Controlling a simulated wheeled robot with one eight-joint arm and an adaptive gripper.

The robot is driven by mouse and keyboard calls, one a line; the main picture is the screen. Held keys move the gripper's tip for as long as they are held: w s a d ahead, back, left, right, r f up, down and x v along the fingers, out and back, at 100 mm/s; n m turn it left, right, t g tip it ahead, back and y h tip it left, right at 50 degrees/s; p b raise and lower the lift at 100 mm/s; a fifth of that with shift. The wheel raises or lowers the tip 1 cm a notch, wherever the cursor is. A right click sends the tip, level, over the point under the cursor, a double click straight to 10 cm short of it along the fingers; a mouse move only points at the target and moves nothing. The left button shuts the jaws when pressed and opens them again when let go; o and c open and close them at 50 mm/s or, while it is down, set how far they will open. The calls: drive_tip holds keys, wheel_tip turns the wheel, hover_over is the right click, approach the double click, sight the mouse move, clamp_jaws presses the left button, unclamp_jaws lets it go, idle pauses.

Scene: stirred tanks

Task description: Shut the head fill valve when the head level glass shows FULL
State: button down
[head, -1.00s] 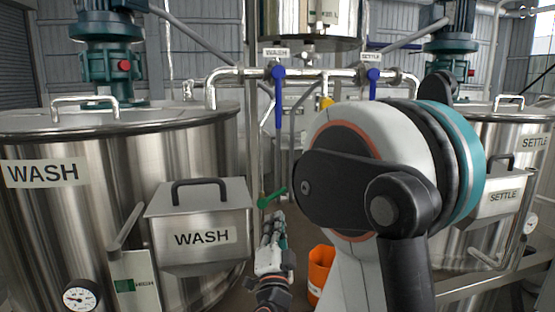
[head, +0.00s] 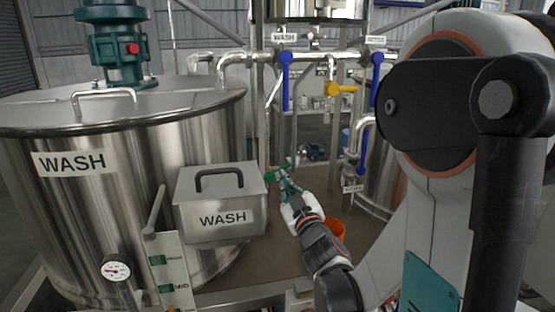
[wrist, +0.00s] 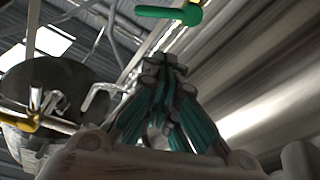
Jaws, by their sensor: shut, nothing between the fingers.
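A green valve handle (head: 272,176) shows beside the WASH box, in the gap between the tanks. It also shows at the top of the wrist view (wrist: 168,12). I cannot read a label that names it. My gripper (head: 284,173) is shut and empty, with its fingertips close to the green handle; I cannot tell whether they touch. In the wrist view the closed fingertips (wrist: 166,62) point toward the handle, with a gap in the picture. An overhead tank (head: 315,10) is cut off at the top, and no head level glass reading is visible.
The WASH tank (head: 130,220) and its box (head: 222,216) stand left of my gripper. Blue levers (head: 286,82) (head: 376,80) and a yellow handle (head: 341,89) are on the pipes behind. An orange bucket (head: 337,230) is beyond my wrist. My arm hides much of the right.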

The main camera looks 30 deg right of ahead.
sight(287, 167)
drive_tip(key=w+d+n, duration=0.1)
drive_tip(key=w+d, duration=0.2)
drive_tip(key=w, duration=0.6)
drive_tip(key=shift+d+r+g+h, duration=0.25)
drive_tip(key=shift+r+g+h, duration=0.05)
drive_tip(key=shift+r, duration=0.15)
drive_tip(key=shift+d+f+m+b, duration=0.3)
drive_tip(key=shift+d+m+b, duration=0.05)
drive_tip(key=shift+m+b, duration=0.4)
drive_tip(key=shift+s+d+f+m+h+b, duration=0.15)
drive_tip(key=shift+d+f+m+b, duration=0.15)
drive_tip(key=shift+m, duration=0.45)
drive_tip(key=shift+d+f+m+h+b, duration=0.2)
drive_tip(key=shift+m+b, duration=0.2)
drive_tip(key=shift+m, duration=0.35)
drive_tip(key=shift+s+d+f+m+h+b, duration=0.15)
drive_tip(key=shift+d+f+m+b, duration=0.15)
drive_tip(key=shift+m, duration=0.45)
drive_tip(key=shift+f, duration=0.1)
drive_tip(key=shift+d, duration=0.1)
